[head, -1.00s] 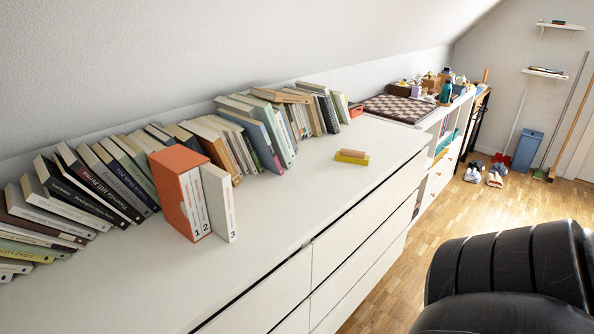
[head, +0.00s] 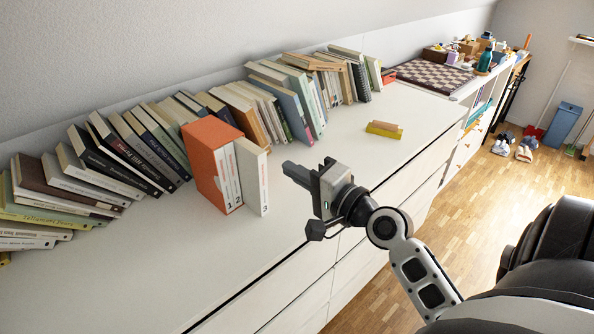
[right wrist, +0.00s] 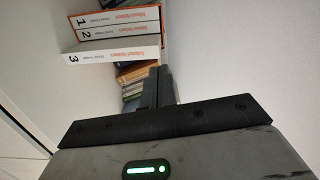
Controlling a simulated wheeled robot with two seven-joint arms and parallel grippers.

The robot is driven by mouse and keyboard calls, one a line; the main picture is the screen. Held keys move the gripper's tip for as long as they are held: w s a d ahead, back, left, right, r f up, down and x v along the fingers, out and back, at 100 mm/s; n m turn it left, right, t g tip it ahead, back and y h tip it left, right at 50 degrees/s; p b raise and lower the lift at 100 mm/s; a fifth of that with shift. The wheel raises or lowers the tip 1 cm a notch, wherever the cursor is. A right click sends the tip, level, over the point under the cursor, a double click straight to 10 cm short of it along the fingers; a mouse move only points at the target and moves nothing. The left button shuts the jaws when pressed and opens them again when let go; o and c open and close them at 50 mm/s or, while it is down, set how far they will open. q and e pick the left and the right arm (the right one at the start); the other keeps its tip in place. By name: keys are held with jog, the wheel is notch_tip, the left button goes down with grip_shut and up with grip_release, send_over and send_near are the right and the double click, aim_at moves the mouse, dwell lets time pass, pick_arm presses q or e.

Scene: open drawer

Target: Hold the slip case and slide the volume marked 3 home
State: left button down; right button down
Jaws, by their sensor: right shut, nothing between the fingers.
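The orange slip case (head: 203,156) stands upright on the white dresser top and holds volumes 1 and 2 (head: 231,178). The white volume marked 3 (head: 254,177) stands upright beside the case on its right, outside it. In the right wrist view the spine of volume 3 (right wrist: 115,50) shows nearest, with volumes 1 and 2 (right wrist: 119,27) beyond it. My right gripper (head: 290,172) is shut and empty, a little to the right of volume 3 and apart from it. Its closed fingers (right wrist: 158,85) also show in the right wrist view. My left gripper is not in view.
A long row of leaning books (head: 130,150) lines the wall behind the case. A yellow block with a wooden top (head: 384,129) lies further right on the dresser (head: 345,137). The dresser top in front of the case is clear; its front edge runs below my right arm.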

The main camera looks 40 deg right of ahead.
aim_at(262, 154)
pick_arm(q)
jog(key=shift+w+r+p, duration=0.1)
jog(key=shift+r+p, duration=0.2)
jog(key=shift+p, duration=0.1)
pick_arm(e)
jog(key=shift+w+a, duration=0.15)
jog(key=shift+w, duration=0.8)
jog(key=shift+w+a, duration=0.2)
jog(key=shift+w, duration=0.7)
jog(key=shift+w+a, duration=0.15)
jog(key=shift+w, duration=0.8)
